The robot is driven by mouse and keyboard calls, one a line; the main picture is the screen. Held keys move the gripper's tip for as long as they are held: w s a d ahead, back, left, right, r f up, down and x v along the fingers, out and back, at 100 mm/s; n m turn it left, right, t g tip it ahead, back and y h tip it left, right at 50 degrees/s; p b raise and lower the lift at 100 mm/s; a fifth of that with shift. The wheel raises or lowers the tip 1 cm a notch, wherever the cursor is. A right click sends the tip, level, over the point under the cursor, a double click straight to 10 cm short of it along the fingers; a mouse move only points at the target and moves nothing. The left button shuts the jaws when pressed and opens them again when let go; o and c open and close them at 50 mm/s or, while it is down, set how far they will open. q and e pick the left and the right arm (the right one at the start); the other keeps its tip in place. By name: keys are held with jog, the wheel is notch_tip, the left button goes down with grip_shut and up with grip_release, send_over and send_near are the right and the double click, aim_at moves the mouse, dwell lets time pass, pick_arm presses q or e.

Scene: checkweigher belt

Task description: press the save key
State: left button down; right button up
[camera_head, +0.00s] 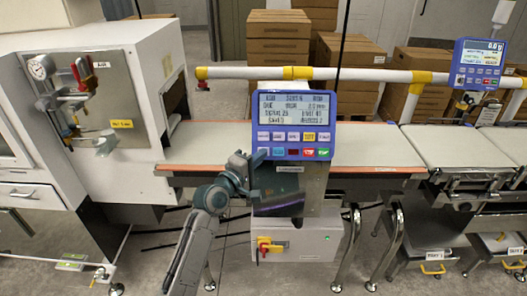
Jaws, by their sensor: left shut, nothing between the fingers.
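A blue control panel (294,125) with a lit text screen (294,109) stands in front of the belt. Below its screen are two rows of small keys (294,144), in white, yellow, blue, red and green. Their labels are too small to read, so I cannot tell which is the save key. My left gripper (257,160) is shut and empty at the panel's lower left corner, close to the left end of the lower key row. I cannot tell whether it touches the panel. My right gripper is not in view.
A white conveyor belt (380,147) runs behind the panel, with a white and yellow rail (240,73) above it. A second blue display (478,62) stands at the right. A grey box with a red and yellow switch (325,243) is below the panel. Cartons (278,45) are stacked behind.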

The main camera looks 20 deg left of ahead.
pick_arm(q)
jog(key=shift+s+d+r+p, duration=0.2)
jog(key=shift+s+r+p, duration=0.15)
jog(key=shift+s+p, duration=0.3)
jog(key=shift+s+d+r+p, duration=0.15)
jog(key=shift+s+r+p, duration=0.3)
jog(key=shift+s, duration=0.3)
jog(key=shift+s+d+r+p, duration=0.2)
jog(key=shift+s+r+p, duration=0.1)
jog(key=shift+s+p, duration=0.35)
jog(key=s+d+r+p, duration=0.1)
jog(key=s+r+p, duration=0.1)
jog(key=s, duration=0.3)
jog(key=shift+d+r+p, duration=0.25)
jog(key=shift+r+p, duration=0.15)
jog(key=shift+p, duration=0.45)
jog(key=shift+s, duration=0.1)
